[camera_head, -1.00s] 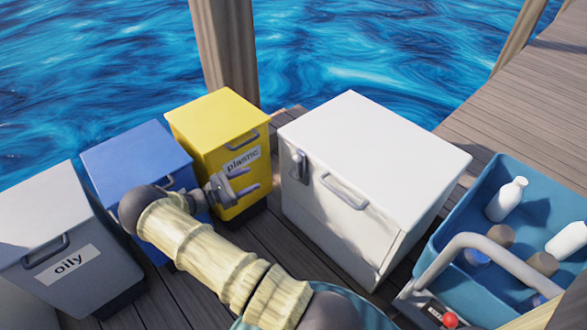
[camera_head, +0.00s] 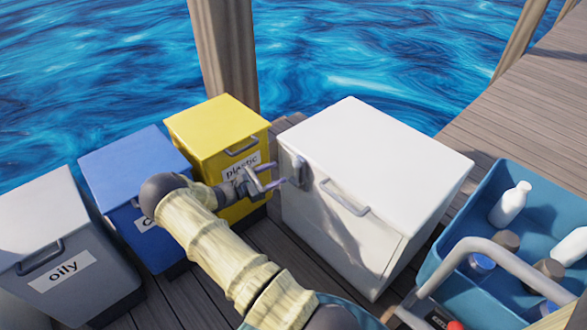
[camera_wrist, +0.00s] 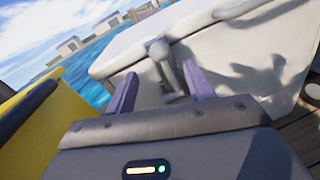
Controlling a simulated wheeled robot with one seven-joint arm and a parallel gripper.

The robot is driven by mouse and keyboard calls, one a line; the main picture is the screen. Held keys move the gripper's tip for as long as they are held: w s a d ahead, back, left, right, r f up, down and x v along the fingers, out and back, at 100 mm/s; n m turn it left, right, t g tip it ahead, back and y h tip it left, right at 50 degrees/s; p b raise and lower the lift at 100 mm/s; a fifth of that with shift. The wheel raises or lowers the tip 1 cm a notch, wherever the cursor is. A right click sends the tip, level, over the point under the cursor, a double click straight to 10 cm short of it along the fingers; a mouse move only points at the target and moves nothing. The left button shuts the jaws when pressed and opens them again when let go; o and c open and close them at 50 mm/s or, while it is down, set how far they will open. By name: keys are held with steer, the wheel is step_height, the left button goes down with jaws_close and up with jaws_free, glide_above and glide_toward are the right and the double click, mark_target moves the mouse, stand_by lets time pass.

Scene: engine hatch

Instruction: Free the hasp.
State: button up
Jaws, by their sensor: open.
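The hasp (camera_head: 299,171) is a small grey metal fitting on the left front of the white box (camera_head: 380,155), just below its lid edge. In the wrist view the hasp (camera_wrist: 166,68) shows a rounded knob at its top and a bar hanging down. My gripper (camera_head: 275,179) is open and empty, just left of the hasp and pointing at it. In the wrist view the two purple fingertips of my gripper (camera_wrist: 158,85) stand on either side of the hasp's lower part. I cannot tell whether they touch it.
A yellow plastic bin (camera_head: 215,135) stands close beside my gripper, with a blue bin (camera_head: 133,168) and a grey oily bin (camera_head: 55,225) further left. A grey handle (camera_head: 343,197) is on the white box's front. A blue tub (camera_head: 480,190) with bottles is at right.

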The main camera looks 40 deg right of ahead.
mark_target(297, 171)
steer(key=d, duration=0.2)
steer(key=d+b, duration=0.1)
steer(key=d, duration=0.2)
steer(key=s+d, duration=0.1)
steer(key=d, duration=0.1)
steer(key=shift+d+b, duration=0.3)
steer(key=shift+b, duration=0.05)
jaws_close()
